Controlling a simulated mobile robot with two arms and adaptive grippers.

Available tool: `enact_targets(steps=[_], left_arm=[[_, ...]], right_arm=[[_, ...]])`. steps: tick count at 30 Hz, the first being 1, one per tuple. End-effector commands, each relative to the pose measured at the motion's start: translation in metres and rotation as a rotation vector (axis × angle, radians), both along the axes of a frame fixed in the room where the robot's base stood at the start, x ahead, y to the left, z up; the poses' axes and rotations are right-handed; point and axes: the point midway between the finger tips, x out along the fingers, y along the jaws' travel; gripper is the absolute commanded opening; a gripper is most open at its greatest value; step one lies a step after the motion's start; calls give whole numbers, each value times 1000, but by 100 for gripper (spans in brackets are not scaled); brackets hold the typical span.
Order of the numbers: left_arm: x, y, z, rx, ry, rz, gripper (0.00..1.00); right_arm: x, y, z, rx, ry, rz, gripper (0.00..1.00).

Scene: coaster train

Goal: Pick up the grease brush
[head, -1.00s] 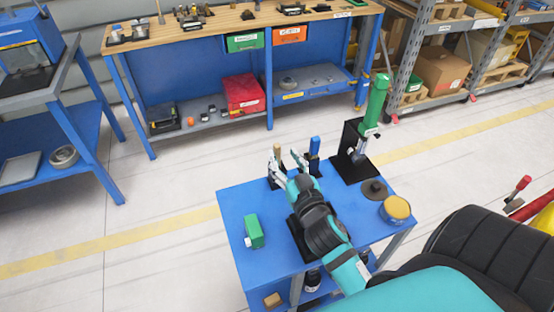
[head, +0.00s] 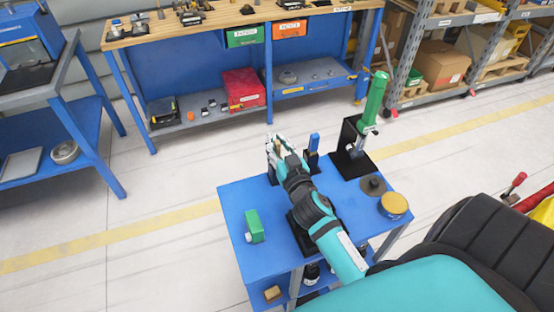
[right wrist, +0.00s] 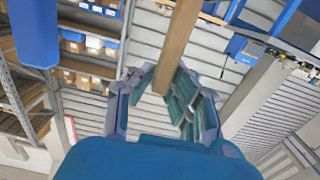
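The grease brush shows as a wooden handle (right wrist: 179,35) in the right wrist view, reaching down from the top edge to between the finger pads. In the head view the handle (head: 278,148) is mostly hidden by the fingers, at the back left of the blue cart. Its bristles are out of sight. My right gripper (right wrist: 165,88) is open, with one finger on each side of the handle and small gaps; firm contact is not visible. It also shows in the head view (head: 275,146). My left gripper is not in view.
On the cart (head: 240,195) stand a blue-handled tool (head: 313,146) close right of the gripper, a green tool (head: 373,100) on a black stand, a green container (head: 254,226), a dark disc (head: 373,186) and a round tin (head: 394,206). A workbench (head: 210,22) stands behind.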

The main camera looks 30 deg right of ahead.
Motion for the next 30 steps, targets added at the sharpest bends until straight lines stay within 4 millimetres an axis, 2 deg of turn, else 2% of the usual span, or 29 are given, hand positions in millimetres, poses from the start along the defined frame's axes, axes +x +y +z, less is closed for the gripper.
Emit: enact_targets(steps=[3, 17, 20, 30], left_arm=[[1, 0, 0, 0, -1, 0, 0], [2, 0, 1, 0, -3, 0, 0], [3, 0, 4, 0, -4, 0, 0], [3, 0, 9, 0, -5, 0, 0]], right_arm=[[0, 0, 0, 0, 0, 0, 0], [0, 0, 5, -1, -2, 0, 0], [0, -1, 18, -3, -4, 0, 0], [0, 1, 83, -2, -4, 2, 0]])
